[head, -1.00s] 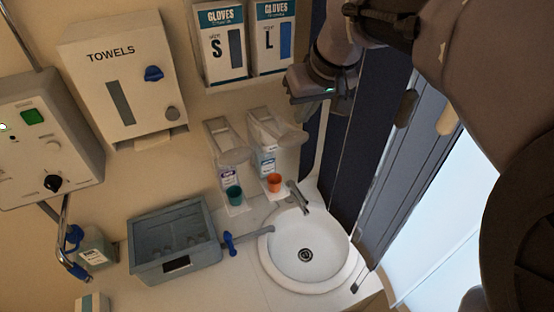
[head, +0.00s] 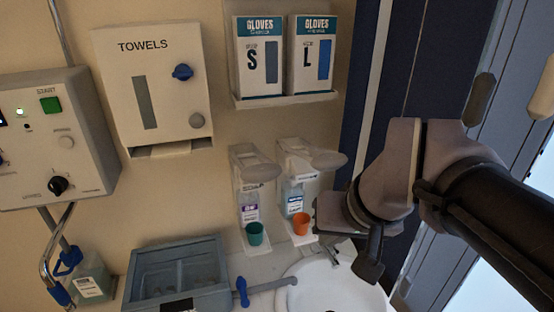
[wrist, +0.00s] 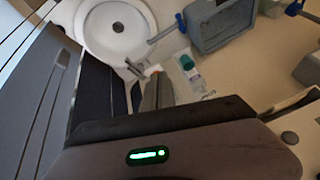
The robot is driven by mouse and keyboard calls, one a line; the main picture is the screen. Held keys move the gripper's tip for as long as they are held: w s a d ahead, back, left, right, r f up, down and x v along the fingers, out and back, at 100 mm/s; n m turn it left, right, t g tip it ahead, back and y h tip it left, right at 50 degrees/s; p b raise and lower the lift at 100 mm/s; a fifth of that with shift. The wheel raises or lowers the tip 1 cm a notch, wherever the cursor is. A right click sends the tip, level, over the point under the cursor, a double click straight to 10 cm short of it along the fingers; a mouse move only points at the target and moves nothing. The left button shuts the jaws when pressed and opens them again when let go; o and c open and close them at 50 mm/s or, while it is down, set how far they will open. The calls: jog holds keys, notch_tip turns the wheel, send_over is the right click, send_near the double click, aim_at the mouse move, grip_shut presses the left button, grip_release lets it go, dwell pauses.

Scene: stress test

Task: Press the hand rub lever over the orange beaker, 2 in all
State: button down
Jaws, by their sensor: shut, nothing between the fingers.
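The orange beaker (head: 301,224) stands upright on a small white stand under the right dispenser, the hand rub bottle with a blue label (head: 294,200). That dispenser's pale lever (head: 328,160) sticks out to the right above the beaker. My gripper (head: 368,268) is to the right of the orange beaker, lower than the lever and apart from it. It is shut and empty. In the wrist view my gripper (wrist: 155,92) covers part of the counter, and I cannot make out the orange beaker clearly there.
The left dispenser, with a purple label (head: 249,207), stands over a green beaker (head: 255,234). The sink (head: 335,285) and its tap lie below my gripper. A grey tray (head: 160,295) stands to the left. Glove boxes (head: 262,60) and a towel dispenser (head: 150,80) hang on the wall.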

jog(key=s+a+f+m+b, duration=0.1)
jog(key=s+f+b, duration=0.3)
jog(key=f, duration=0.5)
jog(key=s+a+f+m+b, duration=0.1)
jog(key=s+f+b, duration=0.4)
jog(key=f+b, duration=0.4)
jog(key=shift+f+m, duration=0.25)
jog(key=shift+m, duration=0.05)
jog(key=shift+w, duration=0.1)
jog(key=shift+m, duration=0.3)
jog(key=f+b, duration=0.1)
jog(key=s+f+b, duration=0.1)
jog(key=f, duration=0.1)
jog(key=f+b, duration=0.1)
jog(key=shift+s+a+f, duration=0.2)
jog(key=shift+s+f, duration=0.05)
jog(key=shift+s, duration=0.1)
dwell(1.2)
